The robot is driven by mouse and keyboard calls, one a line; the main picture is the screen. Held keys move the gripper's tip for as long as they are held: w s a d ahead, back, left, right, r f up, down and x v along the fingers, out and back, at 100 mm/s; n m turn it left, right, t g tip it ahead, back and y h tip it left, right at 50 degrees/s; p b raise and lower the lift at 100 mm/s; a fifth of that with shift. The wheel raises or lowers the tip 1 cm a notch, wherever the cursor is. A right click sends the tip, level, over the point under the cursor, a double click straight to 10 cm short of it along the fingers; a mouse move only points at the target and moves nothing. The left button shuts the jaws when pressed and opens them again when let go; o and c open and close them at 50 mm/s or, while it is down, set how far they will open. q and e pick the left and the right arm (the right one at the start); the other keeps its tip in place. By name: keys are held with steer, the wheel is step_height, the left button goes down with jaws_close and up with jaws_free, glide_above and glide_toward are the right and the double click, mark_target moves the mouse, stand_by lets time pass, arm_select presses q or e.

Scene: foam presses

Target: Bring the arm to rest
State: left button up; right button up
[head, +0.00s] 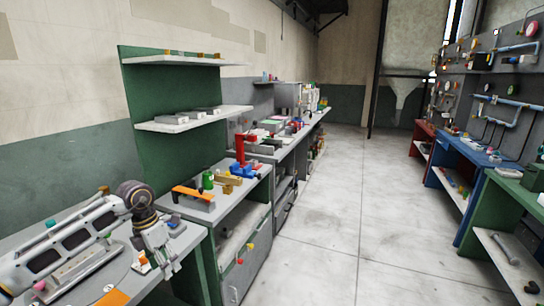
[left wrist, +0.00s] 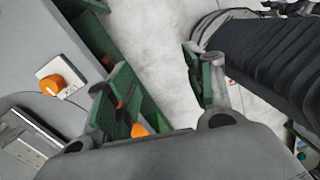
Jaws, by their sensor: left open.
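My left arm comes in from the left over the grey bench (head: 190,240). My left gripper (head: 167,262) hangs fingers down by the bench's right edge, in front of the green-sided shelf unit. In the left wrist view the gripper (left wrist: 158,92) has its two fingers wide apart. I see nothing held between them; pale floor and a green panel show beyond. A white block with an orange knob (left wrist: 62,86) stands on the bench, left of the fingers and apart from them. My right gripper is in neither view.
A green-backed shelf rack (head: 170,95) stands behind the bench. Blue and green workbenches (head: 470,165) line the right. The floor aisle (head: 330,220) is clear.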

arm_select(q)
steer(key=w+d+f+n+t+h, duration=0.2)
steer(key=w+d+f+n+h, duration=0.2)
steer(key=d+f+h, duration=0.25)
steer(key=w+d+f+n+t+h, duration=0.2)
steer(key=w+d+f+n+h, duration=0.15)
steer(key=d+f+h, duration=0.35)
steer(key=s+a+f+n+t+y, duration=0.1)
steer(key=a+f+n+t+y, duration=0.3)
steer(key=f+n, duration=0.6)
steer(key=s+a+f+n+t+y, duration=0.1)
steer(key=a+f+n+t+y, duration=0.3)
steer(key=f+n, duration=0.65)
steer(key=s+a+f+n+g+y, duration=0.2)
steer(key=s+a+f+n+y, duration=0.15)
steer(key=s+f, duration=0.85)
steer(key=s+a+f+n+g+y, duration=0.1)
steer(key=s+a+f+n+y, duration=0.2)
steer(key=s+f, duration=0.85)
steer(key=s+d+f+n+g, duration=0.1)
steer(key=s+f+n+g, duration=0.2)
steer(key=s, duration=1.2)
steer(key=s+d+f+n+g+y, duration=0.1)
steer(key=s+d+f+n+g, duration=0.1)
steer(key=s+f, duration=0.8)
steer(key=shift+s+n+g, duration=0.45)
steer(key=shift+s+g, duration=0.85)
steer(key=shift+s, duration=1.25)
